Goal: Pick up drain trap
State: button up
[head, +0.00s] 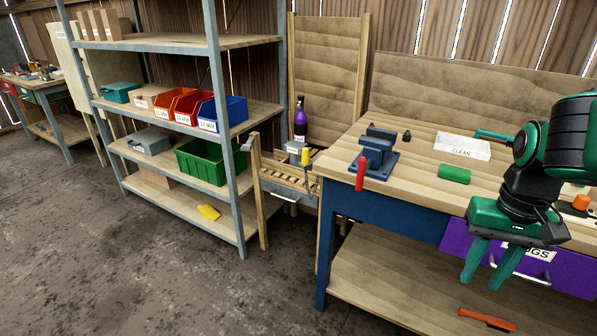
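I cannot tell for certain which thing is the drain trap. Small candidates on the workbench are a dark fitting (407,135) behind the vise and a green block (454,173) near the middle. An orange-topped part (581,202) sits at the right edge, partly cut off by the frame. My gripper (489,278) hangs in front of the bench's purple drawer, fingers pointing down. Its two green fingers are apart with nothing between them. My arm hides part of the bench top at the right.
The workbench (400,180) carries a blue vise (374,155) with a red handle and a tray marked CLEAN (462,147). An orange tool (487,320) lies on the lower shelf. A metal shelf rack (215,60) with bins stands left. The floor (120,260) at front left is clear.

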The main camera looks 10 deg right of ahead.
aim_at(294, 147)
jog(key=u, duration=0.9)
jog(key=i, duration=1.3)
jog(key=u, duration=0.3)
jog(key=i, duration=1.2)
jog(key=z, duration=0.95)
jog(key=i, duration=0.9)
jog(key=z, duration=0.55)
